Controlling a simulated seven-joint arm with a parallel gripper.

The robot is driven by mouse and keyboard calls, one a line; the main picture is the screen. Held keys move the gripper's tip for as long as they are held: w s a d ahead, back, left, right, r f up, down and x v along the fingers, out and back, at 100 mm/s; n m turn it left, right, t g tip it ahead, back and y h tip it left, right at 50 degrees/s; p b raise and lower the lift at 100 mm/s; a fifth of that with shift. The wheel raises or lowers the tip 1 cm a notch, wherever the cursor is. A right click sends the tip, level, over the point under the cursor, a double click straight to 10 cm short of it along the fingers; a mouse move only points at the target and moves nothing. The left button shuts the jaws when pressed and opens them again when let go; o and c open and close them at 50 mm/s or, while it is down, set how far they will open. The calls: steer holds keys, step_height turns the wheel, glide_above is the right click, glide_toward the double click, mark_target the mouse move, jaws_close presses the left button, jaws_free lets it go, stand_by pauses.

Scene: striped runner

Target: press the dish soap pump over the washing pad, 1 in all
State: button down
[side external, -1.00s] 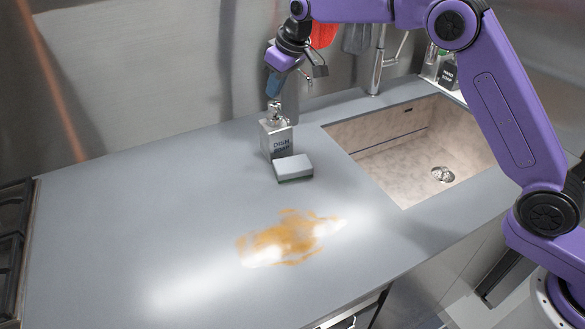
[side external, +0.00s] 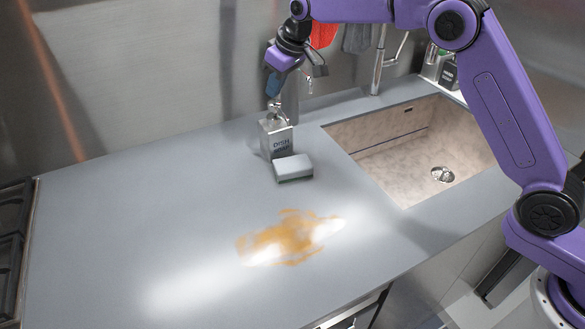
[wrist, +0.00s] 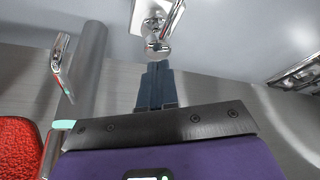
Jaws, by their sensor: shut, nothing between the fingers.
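The dish soap bottle (side external: 277,141) is a grey labelled block with a shiny metal pump (side external: 275,111), upright on the counter. The washing pad (side external: 293,167), pale on top with a darker underside, lies flat just in front of the bottle. My gripper (side external: 272,93) is shut and empty, pointing down right above the pump. In the wrist view the closed blue fingers (wrist: 156,68) end close to the pump head (wrist: 157,47). I cannot tell whether they touch it. The pad is not in the wrist view.
An orange-brown stain (side external: 285,238) marks the front of the counter (side external: 130,215). A sink (side external: 420,155) with a tap (side external: 378,65) is at right, and a stove (side external: 12,240) at the left edge. Red cloth (side external: 323,33) hangs behind. The left counter is clear.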

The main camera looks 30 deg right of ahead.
steer(key=shift+f, duration=0.1)
stand_by(0.6)
steer(key=shift+f, duration=1.2)
steer(key=shift+r, duration=1.3)
step_height(320, 180, up, 6)
stand_by(0.3)
steer(key=shift+s, duration=0.1)
stand_by(0.4)
